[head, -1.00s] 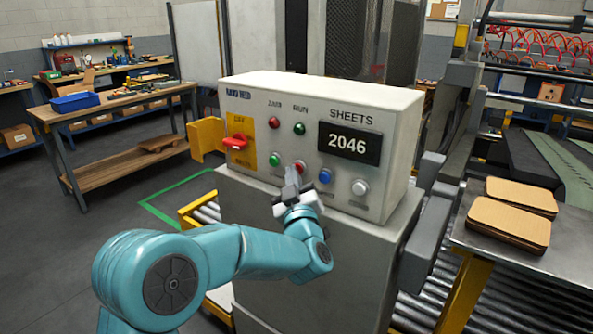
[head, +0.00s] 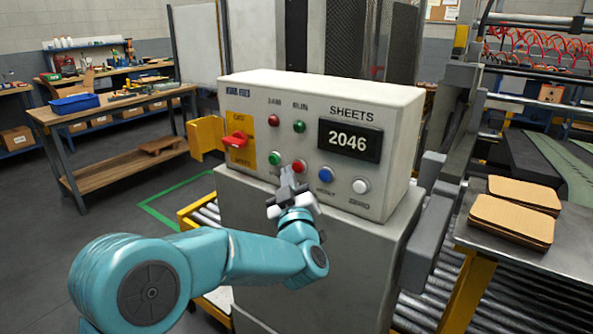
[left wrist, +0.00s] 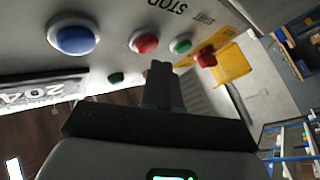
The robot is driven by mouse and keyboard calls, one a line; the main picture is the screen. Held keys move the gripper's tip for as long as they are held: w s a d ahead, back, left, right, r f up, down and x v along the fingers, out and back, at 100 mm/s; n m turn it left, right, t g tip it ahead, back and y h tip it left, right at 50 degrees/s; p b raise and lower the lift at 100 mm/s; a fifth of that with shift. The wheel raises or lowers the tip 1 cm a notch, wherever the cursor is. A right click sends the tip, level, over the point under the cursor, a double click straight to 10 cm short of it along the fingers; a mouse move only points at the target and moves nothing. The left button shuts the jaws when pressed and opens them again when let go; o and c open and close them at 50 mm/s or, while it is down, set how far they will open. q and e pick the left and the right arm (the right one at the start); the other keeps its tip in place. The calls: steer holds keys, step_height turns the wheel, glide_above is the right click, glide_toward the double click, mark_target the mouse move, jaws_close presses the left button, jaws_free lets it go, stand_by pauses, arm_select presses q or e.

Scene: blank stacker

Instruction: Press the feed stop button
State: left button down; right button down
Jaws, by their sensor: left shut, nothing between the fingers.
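The feed stop button is the red button (head: 298,166) in the lower row of the grey control box, right of a green button (head: 275,158). It shows in the left wrist view as a red dome (left wrist: 144,41) with a STOP label beside it. My left gripper (head: 287,172) is shut and empty, its tips just below and left of the red button in the head view. In the left wrist view the closed fingers (left wrist: 160,70) point between the red and green buttons. Whether they touch the panel I cannot tell. My right gripper is out of view.
A blue button (head: 326,175) and a white button (head: 360,186) lie to the right. A red rotary switch (head: 235,139) on a yellow plate is to the left. A SHEETS display (head: 348,142) reads 2046. Cardboard sheets (head: 511,222) lie on a table at right.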

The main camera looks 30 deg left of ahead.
arm_select(q)
steer(key=s+b, duration=0.2)
steer(key=s, duration=0.3)
steer(key=shift+a+b, duration=0.2)
steer(key=shift+b, duration=0.2)
stand_by(0.6)
